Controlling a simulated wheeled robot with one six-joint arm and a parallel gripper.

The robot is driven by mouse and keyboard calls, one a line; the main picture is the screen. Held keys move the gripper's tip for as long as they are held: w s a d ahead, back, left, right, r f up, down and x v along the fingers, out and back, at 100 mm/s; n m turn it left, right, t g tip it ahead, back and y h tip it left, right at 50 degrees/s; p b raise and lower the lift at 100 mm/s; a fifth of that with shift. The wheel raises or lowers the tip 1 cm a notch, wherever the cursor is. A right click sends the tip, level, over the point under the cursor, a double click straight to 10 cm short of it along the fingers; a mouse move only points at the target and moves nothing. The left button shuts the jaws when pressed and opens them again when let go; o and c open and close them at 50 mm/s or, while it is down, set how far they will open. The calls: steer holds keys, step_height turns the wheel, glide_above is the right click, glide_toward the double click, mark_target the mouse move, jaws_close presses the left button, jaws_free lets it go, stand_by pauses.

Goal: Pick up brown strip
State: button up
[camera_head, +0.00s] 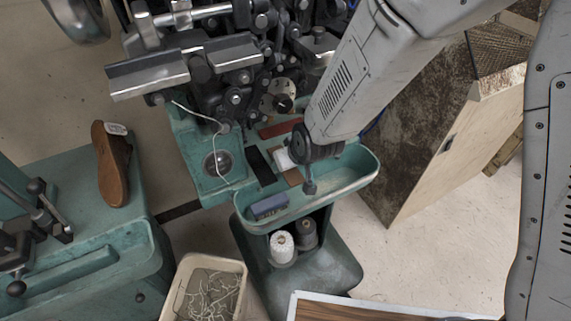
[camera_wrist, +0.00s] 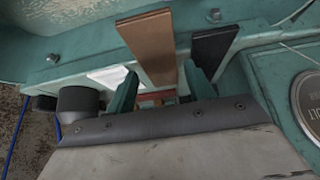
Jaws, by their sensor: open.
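The brown strip (camera_wrist: 150,46) is a flat, tan-brown bar at the top centre of the wrist view. In the head view it shows in part (camera_head: 292,177) in the teal tray, beside the end of my arm. My gripper (camera_wrist: 160,87) is open, with its two fingertips apart in the wrist view. The near end of the brown strip appears between the fingertips. I cannot tell the height gap between them. Nothing is held. In the head view the fingers are hidden behind my arm's end.
A black strip (camera_wrist: 214,47) lies right of the brown one. A white item (camera_head: 282,159), a red strip (camera_head: 279,129) and a blue box (camera_head: 268,207) are close by. The tray's raised rim (camera_head: 357,186) and the stitching machine (camera_head: 235,75) bound the space.

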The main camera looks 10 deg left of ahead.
steer(key=shift+w+a+f, duration=0.15)
steer(key=shift+w+f, duration=0.1)
steer(key=shift+f, duration=0.25)
steer(key=c, duration=0.7)
steer(key=shift+r, duration=0.1)
steer(key=shift+c, duration=0.2)
